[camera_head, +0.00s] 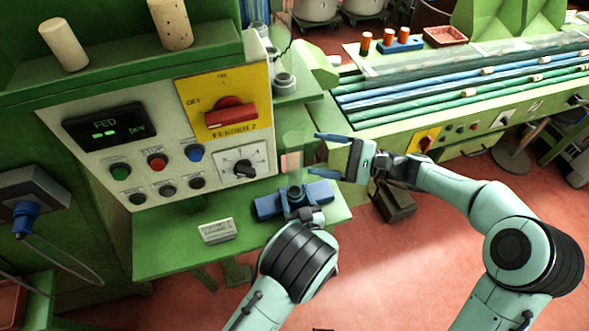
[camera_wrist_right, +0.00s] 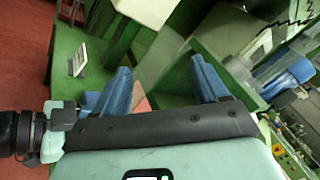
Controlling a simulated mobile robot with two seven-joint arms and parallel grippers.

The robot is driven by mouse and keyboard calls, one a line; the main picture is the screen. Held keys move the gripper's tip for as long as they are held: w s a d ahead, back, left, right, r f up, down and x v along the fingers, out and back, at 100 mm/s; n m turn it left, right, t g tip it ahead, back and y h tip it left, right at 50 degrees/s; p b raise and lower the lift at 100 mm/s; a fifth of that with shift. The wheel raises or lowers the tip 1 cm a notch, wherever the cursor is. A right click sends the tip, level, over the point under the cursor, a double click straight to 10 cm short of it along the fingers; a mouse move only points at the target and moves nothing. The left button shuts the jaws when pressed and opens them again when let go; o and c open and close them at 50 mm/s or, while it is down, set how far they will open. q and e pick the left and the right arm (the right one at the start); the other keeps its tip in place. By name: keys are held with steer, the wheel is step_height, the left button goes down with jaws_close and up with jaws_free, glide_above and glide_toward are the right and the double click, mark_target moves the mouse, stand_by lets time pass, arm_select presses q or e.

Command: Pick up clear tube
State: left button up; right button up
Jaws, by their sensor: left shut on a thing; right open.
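The clear tube (camera_head: 293,145) is faint and see-through in the head view. It stands roughly upright in front of the machine's right side, with a pinkish patch in its lower part. My left gripper (camera_head: 295,201) is shut on its lower end, with blue fingers on both sides. My right gripper (camera_head: 315,154) is open just right of the tube, its blue fingertips pointing at it. In the right wrist view the right gripper (camera_wrist_right: 162,88) is spread and empty-looking; the tube's outline is hard to make out there.
The green machine's control panel (camera_head: 165,140) with a red knob (camera_head: 232,114) is close on the left. Below is a green shelf (camera_head: 165,255) with a small label block (camera_head: 217,231). Two corks (camera_head: 64,44) stand on top. A conveyor (camera_head: 465,85) runs behind right.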

mark_target(288, 164)
steer(key=s+d+f+m+t+h, duration=0.25)
steer(key=f+m+t, duration=0.35)
steer(key=m, duration=0.6)
steer(key=shift+m+g+y, duration=0.25)
steer(key=shift+m+g, duration=0.05)
steer(key=shift+g, duration=0.4)
steer(key=x, duration=0.7)
steer(key=f+x, duration=0.1)
steer(key=x, duration=0.3)
steer(key=shift+a, duration=0.45)
steer(key=c, duration=1.1)
steer(key=shift+r, duration=0.15)
